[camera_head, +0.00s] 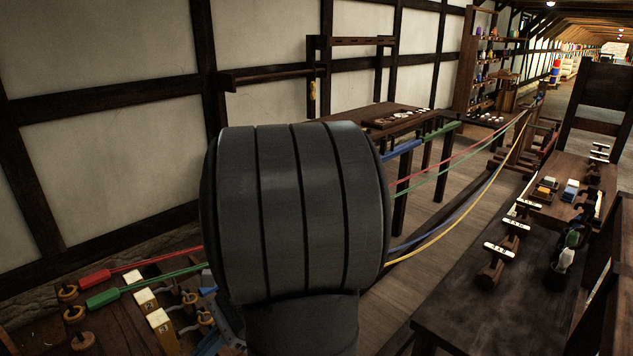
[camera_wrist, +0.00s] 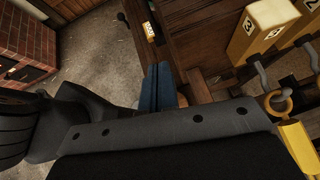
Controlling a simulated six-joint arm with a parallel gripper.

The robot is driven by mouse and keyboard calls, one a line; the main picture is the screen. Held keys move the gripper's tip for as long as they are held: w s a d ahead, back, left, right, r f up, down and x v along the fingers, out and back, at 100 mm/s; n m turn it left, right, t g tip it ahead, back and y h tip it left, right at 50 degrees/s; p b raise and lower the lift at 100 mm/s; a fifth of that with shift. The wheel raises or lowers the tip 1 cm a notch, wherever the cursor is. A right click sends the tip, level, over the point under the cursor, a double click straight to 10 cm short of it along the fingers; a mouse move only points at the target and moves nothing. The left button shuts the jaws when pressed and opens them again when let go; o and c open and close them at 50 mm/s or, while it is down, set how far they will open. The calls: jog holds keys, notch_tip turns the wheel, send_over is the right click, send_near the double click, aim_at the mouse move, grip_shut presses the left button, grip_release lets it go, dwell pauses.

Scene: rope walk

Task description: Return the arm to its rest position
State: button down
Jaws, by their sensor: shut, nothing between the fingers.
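In the wrist view my gripper (camera_wrist: 158,87) shows as two dark blue-grey fingers side by side, shut with nothing between them. They point over a dark wooden bench (camera_wrist: 205,55) and touch nothing that I can make out.
Red (camera_head: 95,278) and green (camera_head: 102,298) rope ends lie at left; red, green, blue and yellow ropes (camera_head: 460,220) stretch behind my arm. Numbered blocks (camera_wrist: 262,28) stand close at right. A brick structure (camera_wrist: 30,45) is at left. A table (camera_head: 480,315) stands right.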

jog(key=shift+v, duration=2.6)
jog(key=shift+d+f, duration=0.1)
jog(key=shift+f, duration=0.05)
jog(key=c, duration=0.6)
grip_release()
jog(key=shift+c, duration=0.2)
jog(key=o, duration=0.3)
jog(key=shift+s, duration=0.1)
jog(key=o, duration=0.3)
jog(key=s+a+n+h, duration=0.1)
jog(key=s+a+r+n+h, duration=0.1)
jog(key=a+n+h, duration=0.1)
jog(key=s+a+n+h, duration=0.1)
jog(key=a+n, duration=0.1)
jog(key=shift+s+r, duration=0.4)
jog(key=shift+o, duration=0.2)
jog(key=s+a+r+n+t+h, duration=0.1)
jog(key=s+a+r+n+t, duration=0.45)
jog(key=s+r+n, duration=0.25)
jog(key=s+a+r+n+t+h, duration=0.1)
jog(key=s+a+r+n+t, duration=0.3)
jog(key=s+a+r+n, duration=0.35)
notch_tip(320, 180, down, 8)
jog(key=w, duration=0.1)
jog(key=shift+w+a, duration=0.15)
jog(key=shift+a, duration=0.25)
